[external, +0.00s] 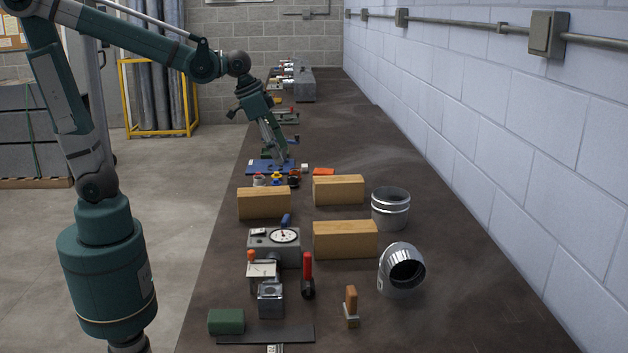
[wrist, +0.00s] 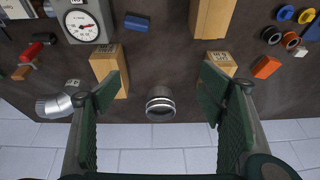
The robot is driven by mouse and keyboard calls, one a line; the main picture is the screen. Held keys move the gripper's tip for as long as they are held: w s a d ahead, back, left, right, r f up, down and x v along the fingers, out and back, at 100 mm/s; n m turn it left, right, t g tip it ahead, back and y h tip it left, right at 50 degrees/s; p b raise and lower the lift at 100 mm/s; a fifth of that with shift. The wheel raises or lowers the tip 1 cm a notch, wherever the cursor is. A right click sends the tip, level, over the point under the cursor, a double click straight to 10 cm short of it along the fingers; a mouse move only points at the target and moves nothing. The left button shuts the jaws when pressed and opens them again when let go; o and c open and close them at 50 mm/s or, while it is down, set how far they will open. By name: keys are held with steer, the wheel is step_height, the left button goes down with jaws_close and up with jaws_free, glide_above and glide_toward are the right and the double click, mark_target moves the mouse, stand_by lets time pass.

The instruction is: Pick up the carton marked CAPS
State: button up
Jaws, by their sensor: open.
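Three tan, wood-coloured cartons stand on the dark bench: a left one (external: 264,204), a back right one (external: 338,190) and a front right one (external: 345,240). In the wrist view there is one carton at the left (wrist: 106,66), one at the top (wrist: 209,18) and one at the right (wrist: 220,72), partly behind a finger. Small dark print shows on the ends of two, but I cannot read which is marked CAPS. My gripper (external: 281,160) is open and empty, behind the cartons; its fingers also show spread in the wrist view (wrist: 160,72).
A metal duct ring (external: 390,209) and a duct elbow (external: 401,270) stand right of the cartons. A gauge box (external: 275,247) and a red-handled tool (external: 308,275) stand in front. An orange block (external: 324,171) and coloured rings (wrist: 284,14) lie near the gripper. A block wall bounds the right.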

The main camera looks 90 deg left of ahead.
steer(key=w+a+g+p, duration=0.1)
steer(key=w+a+p, duration=0.1)
steer(key=w+a, duration=0.4)
steer(key=g+p, duration=0.3)
steer(key=p, duration=0.3)
glide_above(339, 179)
steer(key=d, duration=0.1)
steer(key=shift+h, duration=0.3)
steer(key=f, duration=1.4)
steer(key=shift+s+f, duration=0.1)
steer(key=shift+s, duration=0.15)
steer(key=shift+w+a+f, duration=0.2)
steer(key=shift+a+f, duration=0.25)
steer(key=shift+f, duration=0.15)
steer(key=shift+f, duration=1.3)
steer(key=shift+f, duration=2.6)
